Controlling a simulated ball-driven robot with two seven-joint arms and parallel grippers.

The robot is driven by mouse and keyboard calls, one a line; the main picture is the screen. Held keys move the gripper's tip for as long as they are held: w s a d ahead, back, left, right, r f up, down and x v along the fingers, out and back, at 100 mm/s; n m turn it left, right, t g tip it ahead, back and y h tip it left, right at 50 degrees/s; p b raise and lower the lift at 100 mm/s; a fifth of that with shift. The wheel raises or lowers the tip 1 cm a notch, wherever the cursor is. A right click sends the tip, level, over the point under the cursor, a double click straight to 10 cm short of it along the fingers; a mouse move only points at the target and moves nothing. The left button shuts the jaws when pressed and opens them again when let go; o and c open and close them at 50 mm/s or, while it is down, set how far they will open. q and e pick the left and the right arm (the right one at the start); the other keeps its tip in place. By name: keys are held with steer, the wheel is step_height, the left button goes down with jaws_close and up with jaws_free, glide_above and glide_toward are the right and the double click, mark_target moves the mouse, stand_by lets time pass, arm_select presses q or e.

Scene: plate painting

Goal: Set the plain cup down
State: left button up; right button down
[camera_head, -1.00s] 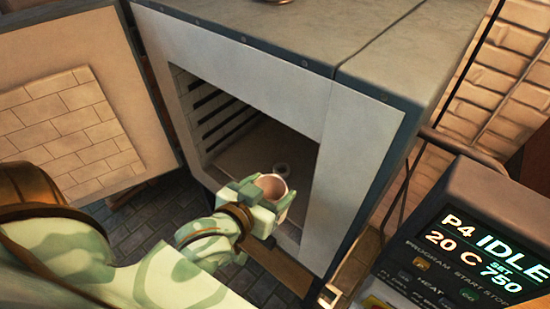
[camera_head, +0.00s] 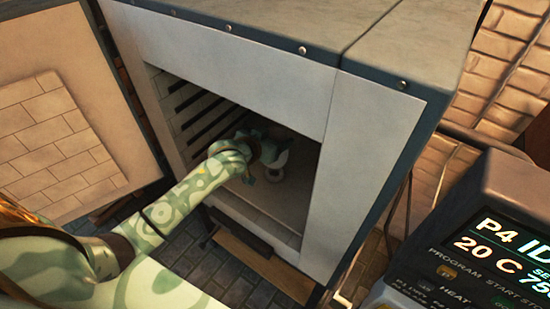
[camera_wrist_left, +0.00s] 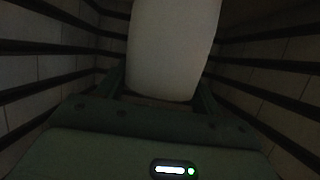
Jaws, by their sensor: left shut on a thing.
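The plain cup (camera_wrist_left: 172,48) is a pale, smooth form filling the top middle of the left wrist view, between my gripper's fingers. In the head view the cup (camera_head: 281,157) is shaded and partly hidden by my left gripper (camera_head: 268,160). My left gripper is shut on the cup inside the kiln chamber (camera_head: 225,195). A small pale ring-like thing (camera_head: 275,173) shows just below the cup in the picture. I cannot tell whether the cup touches the floor. My right gripper is not in view.
The kiln door (camera_head: 65,140) stands open at the left. The chamber's ribbed side wall (camera_head: 185,108) is close to my left arm, and the front frame (camera_head: 365,160) borders the opening. A control panel (camera_head: 490,255) stands at the lower right. The front chamber floor looks clear.

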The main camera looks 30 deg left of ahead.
arm_select(q)
step_height(320, 180, down, 6)
steer(key=shift+r+b, duration=0.25)
steer(key=shift+b, duration=0.8)
steer(key=shift+r, duration=0.1)
steer(key=o, duration=1.5)
